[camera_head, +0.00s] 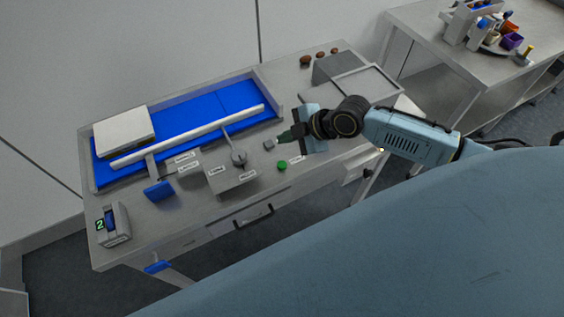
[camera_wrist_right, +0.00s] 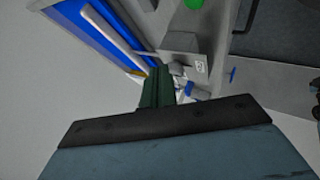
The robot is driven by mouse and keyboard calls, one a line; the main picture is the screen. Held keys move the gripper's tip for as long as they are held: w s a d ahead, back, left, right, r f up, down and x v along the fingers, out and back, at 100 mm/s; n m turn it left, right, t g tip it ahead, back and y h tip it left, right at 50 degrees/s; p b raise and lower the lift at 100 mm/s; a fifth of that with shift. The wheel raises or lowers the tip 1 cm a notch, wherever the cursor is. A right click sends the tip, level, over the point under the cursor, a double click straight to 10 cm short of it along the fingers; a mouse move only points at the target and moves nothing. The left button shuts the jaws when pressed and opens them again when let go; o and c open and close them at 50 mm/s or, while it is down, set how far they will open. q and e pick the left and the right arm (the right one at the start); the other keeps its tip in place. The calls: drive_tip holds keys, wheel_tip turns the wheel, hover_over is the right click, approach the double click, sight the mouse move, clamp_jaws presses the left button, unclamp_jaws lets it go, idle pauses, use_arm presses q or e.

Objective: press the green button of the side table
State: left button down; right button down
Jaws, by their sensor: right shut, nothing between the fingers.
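The green button (camera_head: 282,165) is a small round knob on the front part of the grey side table (camera_head: 200,218), right of a grey box with labels. In the right wrist view the green button (camera_wrist_right: 193,4) shows at the top edge, partly cut off. My right gripper (camera_head: 284,136) is shut and empty, its dark green fingers pointing left. In the head view its tips appear a little behind the button, apart from it; their height above the table is hard to judge. The shut fingers also show in the right wrist view (camera_wrist_right: 157,86). My left gripper is not in view.
A blue conveyor belt (camera_head: 212,108) with a white cover (camera_head: 123,131) runs along the table's back. Several brown dates (camera_head: 306,61) lie at the back right.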

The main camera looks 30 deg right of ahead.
sight(286, 165)
drive_tip(key=shift+f, duration=0.1)
wheel_tip(286, 165, down, 9)
drive_tip(key=b, duration=0.7)
drive_tip(key=shift+r, duration=0.2)
drive_tip(key=shift+f+b, duration=0.15)
drive_tip(key=shift+b, duration=0.2)
idle(1.3)
drive_tip(key=shift+f, duration=0.3)
